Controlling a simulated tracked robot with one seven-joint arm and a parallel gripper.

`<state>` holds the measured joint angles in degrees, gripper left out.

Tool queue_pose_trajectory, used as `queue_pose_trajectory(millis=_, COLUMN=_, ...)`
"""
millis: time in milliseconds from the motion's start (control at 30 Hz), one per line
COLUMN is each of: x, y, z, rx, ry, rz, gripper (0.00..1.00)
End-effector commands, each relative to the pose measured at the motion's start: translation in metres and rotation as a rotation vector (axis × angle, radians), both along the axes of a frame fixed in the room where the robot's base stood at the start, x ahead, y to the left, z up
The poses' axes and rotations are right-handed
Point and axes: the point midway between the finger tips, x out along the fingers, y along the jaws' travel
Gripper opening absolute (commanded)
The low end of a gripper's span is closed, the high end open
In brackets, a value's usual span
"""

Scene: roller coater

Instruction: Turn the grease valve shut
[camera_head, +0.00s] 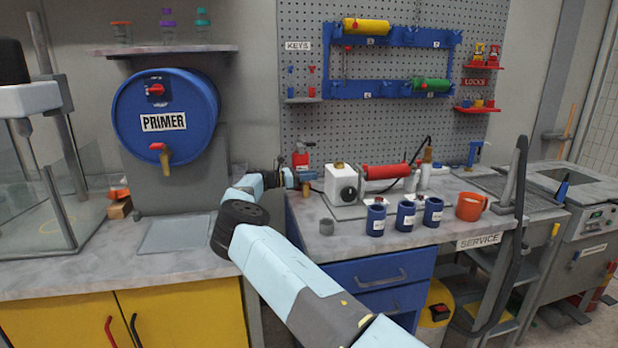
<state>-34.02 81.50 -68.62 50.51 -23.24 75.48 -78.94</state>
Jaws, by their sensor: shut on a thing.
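My arm reaches over the bench to the back, and my gripper (303,177) is at a small fitting beside the white machine. The gripper is small in view and looks shut on the fitting, which I take for the grease valve. A brass-coloured part (307,188) of it shows just below the fingers.
The white machine with a black knob (348,194) and red roller (386,171) stands close on the right. Blue cans (405,215) and an orange mug (471,206) stand in front. A blue primer drum (195,115) is at left; the grey plate (177,234) is bare.

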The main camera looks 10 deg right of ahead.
Motion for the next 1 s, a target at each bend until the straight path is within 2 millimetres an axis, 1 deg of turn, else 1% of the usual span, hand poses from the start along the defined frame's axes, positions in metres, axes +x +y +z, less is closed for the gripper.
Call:
queue_pose_trajectory(millis=267, x=0.0007, y=0.0014, z=0.0004, rx=0.001, ry=-0.001, rz=-0.038, gripper=0.0)
queue_pose_trajectory(millis=667, x=0.0004, y=0.0013, z=0.0003, rx=0.001, ry=-0.001, rz=-0.042, gripper=0.0)
queue_pose_trajectory(millis=700, x=0.0004, y=0.0013, z=0.0003, rx=0.001, ry=-0.001, rz=-0.042, gripper=0.2)
queue_pose_trajectory(millis=900, x=-0.0001, y=0.0007, z=0.0, rx=0.0, ry=0.0, rz=-0.044, gripper=0.38)
queue_pose_trajectory(millis=1000, x=-0.0003, y=0.0004, z=0.0, rx=0.0, ry=0.0, rz=-0.045, gripper=0.38)
